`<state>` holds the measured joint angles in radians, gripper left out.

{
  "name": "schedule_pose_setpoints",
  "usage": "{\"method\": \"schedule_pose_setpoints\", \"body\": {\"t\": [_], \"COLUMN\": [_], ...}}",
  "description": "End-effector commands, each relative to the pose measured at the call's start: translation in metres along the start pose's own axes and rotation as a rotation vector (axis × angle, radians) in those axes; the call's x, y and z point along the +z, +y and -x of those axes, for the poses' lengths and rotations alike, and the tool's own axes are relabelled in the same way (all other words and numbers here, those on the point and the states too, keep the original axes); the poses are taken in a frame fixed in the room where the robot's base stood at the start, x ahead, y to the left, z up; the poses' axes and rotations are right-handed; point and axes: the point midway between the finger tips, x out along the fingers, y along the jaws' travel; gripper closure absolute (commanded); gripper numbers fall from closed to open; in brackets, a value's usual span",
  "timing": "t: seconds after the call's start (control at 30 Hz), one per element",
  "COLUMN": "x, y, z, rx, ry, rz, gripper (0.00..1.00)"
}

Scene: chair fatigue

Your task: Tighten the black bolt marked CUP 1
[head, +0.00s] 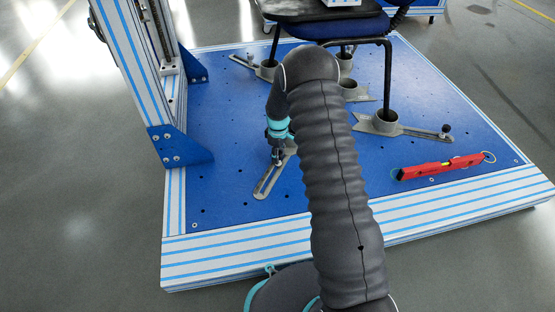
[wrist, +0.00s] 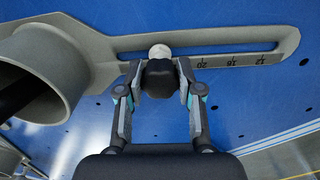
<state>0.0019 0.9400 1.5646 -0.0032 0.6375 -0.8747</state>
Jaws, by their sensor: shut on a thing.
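A black bolt (wrist: 159,80) with a rounded knob head sits at the slotted grey bracket (wrist: 245,44) in the wrist view, above a pale round washer or collar (wrist: 160,51). My gripper (wrist: 160,88) is shut on the knob, one finger on each side. No CUP 1 mark is readable on it. The bracket joins a round grey cup (wrist: 62,75) at the left. In the head view, my gripper (head: 277,157) is low over the near bracket (head: 268,183); the bolt is hidden there by my gripper.
The blue base plate (head: 225,195) carries other cup brackets (head: 405,128) around the chair legs (head: 388,80). A black knob (head: 446,128) stands on the right bracket. A red level (head: 440,166) lies at front right. A striped upright (head: 135,60) stands left.

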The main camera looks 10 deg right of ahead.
Motion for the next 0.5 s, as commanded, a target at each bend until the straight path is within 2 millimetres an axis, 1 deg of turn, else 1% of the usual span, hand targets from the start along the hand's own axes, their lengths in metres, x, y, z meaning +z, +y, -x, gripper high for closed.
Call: {"method": "schedule_pose_setpoints", "body": {"t": [0.1,0.2,0.5], "x": [0.0001,0.0001,0.0002], "y": [-0.0002,-0.0002,-0.0001], "z": [-0.0007,-0.0006,-0.0005], "rx": [-0.001,-0.001,-0.001], "ry": [-0.001,-0.001,-0.001], "rz": [-0.112,-0.167,-0.182], "gripper": [1.0,1.0,1.0]}}
